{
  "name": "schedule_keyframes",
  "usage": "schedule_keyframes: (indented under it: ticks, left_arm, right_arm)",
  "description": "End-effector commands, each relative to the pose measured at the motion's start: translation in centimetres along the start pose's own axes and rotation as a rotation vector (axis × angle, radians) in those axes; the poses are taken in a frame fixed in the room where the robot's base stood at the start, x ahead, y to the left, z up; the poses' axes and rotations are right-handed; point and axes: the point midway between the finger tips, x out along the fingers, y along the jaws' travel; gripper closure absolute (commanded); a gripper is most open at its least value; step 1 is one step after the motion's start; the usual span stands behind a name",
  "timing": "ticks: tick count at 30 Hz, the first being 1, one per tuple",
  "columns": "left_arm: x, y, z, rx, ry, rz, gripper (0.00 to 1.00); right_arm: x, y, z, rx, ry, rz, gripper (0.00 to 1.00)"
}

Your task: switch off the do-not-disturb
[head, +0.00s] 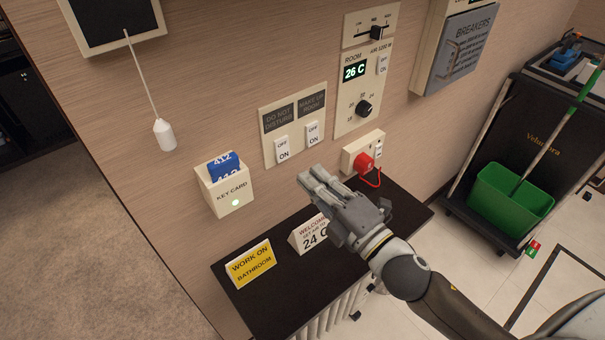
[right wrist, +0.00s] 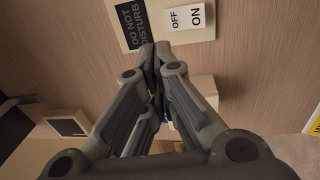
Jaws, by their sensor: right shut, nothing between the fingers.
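The do-not-disturb rocker switch (head: 282,148) is white, marked OFF above ON, on a beige wall panel. Its dark label (head: 278,118), reading DO NOT DISTURB, looks unlit. In the right wrist view the rocker (right wrist: 188,15) and label (right wrist: 130,22) show sideways at the top. My right gripper (head: 308,180) is shut and empty, below and slightly right of the rocker in the head view. In the wrist view its fingertips (right wrist: 155,52) point toward the panel near the label's lower edge. Contact cannot be told. The rocker's tilt is too small to tell. My left gripper is not in view.
The make-up-room switch (head: 313,133) is beside it on the right. A key-card holder (head: 228,198) is lower left. A red plug (head: 364,163) sits in a socket at right. Below, a black shelf (head: 286,303) bears a yellow sign (head: 251,264) and a white sign (head: 308,234).

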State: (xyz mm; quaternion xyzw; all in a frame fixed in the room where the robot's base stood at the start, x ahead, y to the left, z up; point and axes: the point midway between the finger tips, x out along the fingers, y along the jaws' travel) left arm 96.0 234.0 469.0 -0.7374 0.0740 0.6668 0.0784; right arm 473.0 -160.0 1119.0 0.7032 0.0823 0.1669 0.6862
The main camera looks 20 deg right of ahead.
Motion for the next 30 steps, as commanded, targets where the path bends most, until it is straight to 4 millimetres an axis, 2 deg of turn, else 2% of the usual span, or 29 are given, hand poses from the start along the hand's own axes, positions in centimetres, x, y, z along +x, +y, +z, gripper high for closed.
schedule_keyframes:
  ticks: [1, 3, 9, 15, 27, 30]
  left_arm:
    - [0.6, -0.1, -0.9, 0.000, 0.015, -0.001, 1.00]
    - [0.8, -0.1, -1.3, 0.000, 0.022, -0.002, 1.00]
    - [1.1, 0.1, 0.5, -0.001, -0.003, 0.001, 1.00]
    - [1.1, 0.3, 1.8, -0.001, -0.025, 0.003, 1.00]
    - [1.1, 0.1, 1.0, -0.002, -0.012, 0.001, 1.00]
    - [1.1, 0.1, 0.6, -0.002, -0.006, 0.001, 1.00]
  right_arm:
    - [-0.9, -0.1, -0.1, 0.000, 0.001, -0.002, 1.00]
    - [-1.7, 0.1, -0.1, 0.000, 0.001, -0.002, 1.00]
    - [-3.0, 0.7, 0.0, 0.000, 0.000, -0.001, 1.00]
    - [-3.3, 0.9, 0.0, -0.001, 0.001, 0.001, 1.00]
    - [-3.2, 0.8, 0.0, 0.000, 0.000, 0.000, 1.00]
    - [-3.3, 0.4, 0.5, 0.034, -0.030, -0.017, 1.00]
